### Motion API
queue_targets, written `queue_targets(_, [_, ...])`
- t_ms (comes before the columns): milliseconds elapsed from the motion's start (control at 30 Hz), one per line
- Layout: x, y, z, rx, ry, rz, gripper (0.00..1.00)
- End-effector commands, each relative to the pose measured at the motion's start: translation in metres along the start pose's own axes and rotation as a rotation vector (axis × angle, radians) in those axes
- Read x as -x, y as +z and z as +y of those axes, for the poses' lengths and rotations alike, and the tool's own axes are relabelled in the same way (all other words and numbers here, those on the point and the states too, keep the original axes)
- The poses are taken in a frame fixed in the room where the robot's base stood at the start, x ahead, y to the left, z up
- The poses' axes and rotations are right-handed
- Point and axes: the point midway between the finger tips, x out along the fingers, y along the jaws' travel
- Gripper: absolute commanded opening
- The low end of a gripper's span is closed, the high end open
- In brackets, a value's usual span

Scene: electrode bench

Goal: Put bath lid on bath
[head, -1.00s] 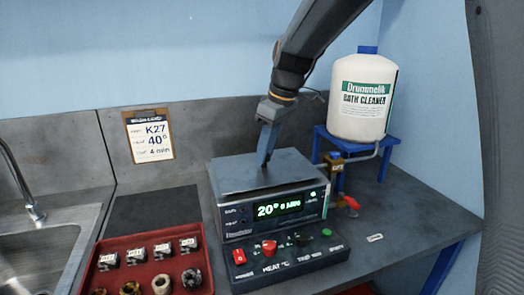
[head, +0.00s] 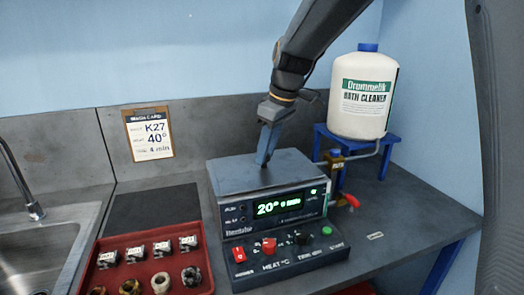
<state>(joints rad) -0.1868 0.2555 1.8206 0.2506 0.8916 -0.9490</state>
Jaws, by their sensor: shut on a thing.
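The bath (head: 232,214) is a dark box on the bench with a green display and a sloped panel of knobs and switches at its front. The flat grey bath lid (head: 235,177) lies over the top of the bath and covers its opening. Whether it is fully seated I cannot tell. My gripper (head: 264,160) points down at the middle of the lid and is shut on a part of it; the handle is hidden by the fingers.
A bath cleaner jug (head: 362,98) stands on a blue stand (head: 388,152) at the right, with a red-handled tap (head: 347,200) below. A red tray (head: 135,265) of labelled parts, a dark mat (head: 155,215) and a sink (head: 45,245) are at left.

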Motion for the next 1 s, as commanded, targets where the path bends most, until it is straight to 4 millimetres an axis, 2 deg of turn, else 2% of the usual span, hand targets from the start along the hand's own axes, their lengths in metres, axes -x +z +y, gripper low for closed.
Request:
queue_targets(367, [-0.0036,0.0007,0.0003,0.000,0.001,0.001,0.00])
queue_targets(400, [-0.0033,0.0007,0.0002,0.000,0.001,0.001,0.33])
queue_targets(500, [-0.0033,0.0008,0.0002,0.000,0.001,0.001,0.48])
queue_targets(700, [-0.0036,0.0010,0.0001,0.000,0.000,0.000,0.48])
queue_targets(800, [-0.0041,0.0014,-0.0002,0.000,-0.001,-0.001,0.65])
queue_targets(1000, [-0.0039,0.0012,0.0000,0.000,0.000,0.000,0.67])
